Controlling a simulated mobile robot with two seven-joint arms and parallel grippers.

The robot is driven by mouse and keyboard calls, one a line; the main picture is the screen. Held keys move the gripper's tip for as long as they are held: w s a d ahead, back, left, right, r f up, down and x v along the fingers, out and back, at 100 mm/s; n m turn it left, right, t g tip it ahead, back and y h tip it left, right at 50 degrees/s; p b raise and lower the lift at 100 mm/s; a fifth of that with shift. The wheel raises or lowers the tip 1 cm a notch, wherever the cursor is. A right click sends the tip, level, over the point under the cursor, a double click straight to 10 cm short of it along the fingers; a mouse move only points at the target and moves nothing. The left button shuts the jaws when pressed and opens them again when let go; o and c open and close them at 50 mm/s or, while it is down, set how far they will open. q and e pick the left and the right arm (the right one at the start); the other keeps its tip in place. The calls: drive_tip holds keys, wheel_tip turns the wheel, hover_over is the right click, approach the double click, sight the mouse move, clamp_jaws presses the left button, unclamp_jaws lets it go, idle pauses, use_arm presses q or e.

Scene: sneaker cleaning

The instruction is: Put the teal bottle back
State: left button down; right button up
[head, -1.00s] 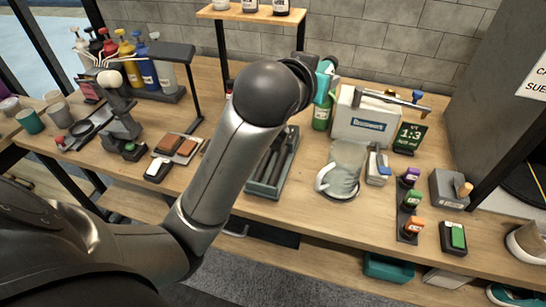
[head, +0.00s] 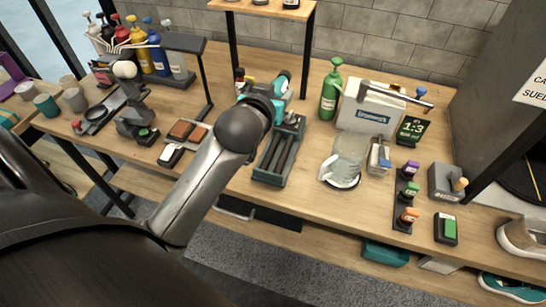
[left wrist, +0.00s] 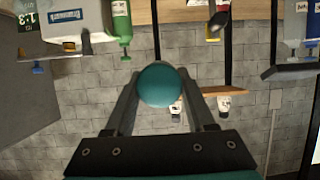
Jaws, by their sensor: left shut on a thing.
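My left gripper (head: 281,84) is over the table, left of the green bottle and in front of the raised shelf's legs. In the left wrist view, the gripper (left wrist: 160,79) is shut on the teal bottle (left wrist: 161,87), which shows as a round teal end between the two fingers. The rest of the bottle is hidden in that view. In the head view I cannot clearly tell the bottle from the teal parts of my gripper. My right gripper is in neither view.
A raised wooden shelf (head: 262,10) holds small bottles. A dark bottle with a red cap (head: 239,79) stands left of my gripper.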

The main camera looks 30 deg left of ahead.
use_arm(q)
wheel_tip(320, 180, down, 19)
drive_tip(key=b, duration=0.5)
drive_tip(key=shift+f, duration=0.2)
drive_tip(key=shift+f+b, duration=0.25)
drive_tip(key=shift+b, duration=0.05)
drive_tip(key=shift+c, duration=1.2)
unclamp_jaws()
drive_tip(key=p+v, duration=0.1)
drive_tip(key=v, duration=1.4)
drive_tip(key=shift+d+r+p, duration=0.15)
drive_tip(key=shift+r+p, duration=0.05)
drive_tip(key=shift+p, duration=0.2)
